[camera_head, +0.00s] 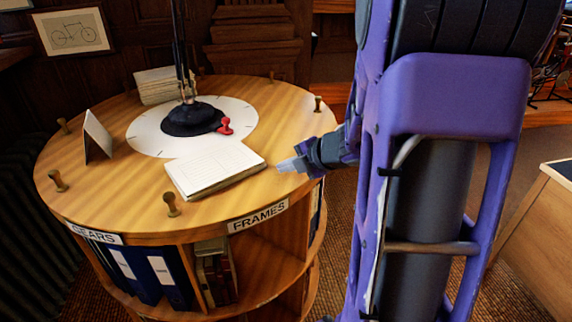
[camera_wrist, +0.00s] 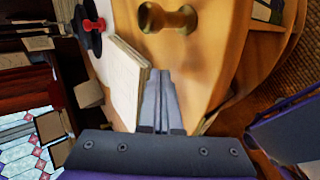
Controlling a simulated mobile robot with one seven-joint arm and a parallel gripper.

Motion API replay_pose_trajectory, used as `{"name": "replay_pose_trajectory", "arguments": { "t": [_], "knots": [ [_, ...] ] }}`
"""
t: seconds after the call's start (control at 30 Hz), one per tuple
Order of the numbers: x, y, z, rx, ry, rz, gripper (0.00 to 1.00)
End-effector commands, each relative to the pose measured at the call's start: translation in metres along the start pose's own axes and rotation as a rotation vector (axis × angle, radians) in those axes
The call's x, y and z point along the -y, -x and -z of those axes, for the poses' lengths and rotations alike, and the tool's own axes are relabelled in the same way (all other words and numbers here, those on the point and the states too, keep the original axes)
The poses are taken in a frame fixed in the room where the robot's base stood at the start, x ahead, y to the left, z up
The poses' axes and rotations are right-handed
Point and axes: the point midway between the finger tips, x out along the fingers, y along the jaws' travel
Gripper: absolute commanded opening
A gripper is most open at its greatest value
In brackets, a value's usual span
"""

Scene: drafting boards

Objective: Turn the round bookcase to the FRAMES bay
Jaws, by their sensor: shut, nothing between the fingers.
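The round bookcase (camera_head: 110,205) is a wooden drum with a flat top and open bays below. The FRAMES label (camera_head: 258,216) is on its front rim, right of centre, and the GEARS label (camera_head: 93,233) is at the front left. Brass pegs stand around the top's edge; one (camera_head: 172,205) is at the front between the two labels, and a peg also shows in the wrist view (camera_wrist: 168,18). My gripper (camera_head: 284,166) is shut and empty over the right part of the top, beside the open notebook (camera_head: 215,169). In the wrist view its fingertips (camera_wrist: 160,75) are close to the notebook's edge.
A radiator (camera_head: 35,200) is close at left, a wooden desk (camera_head: 540,230) at right.

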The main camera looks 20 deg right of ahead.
Motion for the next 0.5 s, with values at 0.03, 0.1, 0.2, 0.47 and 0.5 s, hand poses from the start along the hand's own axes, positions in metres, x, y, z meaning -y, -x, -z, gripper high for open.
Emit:
{"name": "replay_pose_trajectory", "arguments": {
  "t": [0.03,0.1,0.2,0.47,0.5],
  "knots": [
    [0.0,0.0,0.0,0.0,0.0,0.0,0.0],
    [0.0,0.0,0.0,0.0,0.0,0.0,0.0],
    [-0.001,0.001,-0.002,-0.001,0.001,0.001,0.0],
    [-0.003,0.0,-0.031,-0.025,0.018,0.002,0.0],
    [-0.004,-0.001,-0.036,-0.029,0.023,0.002,0.0]
  ]
}}
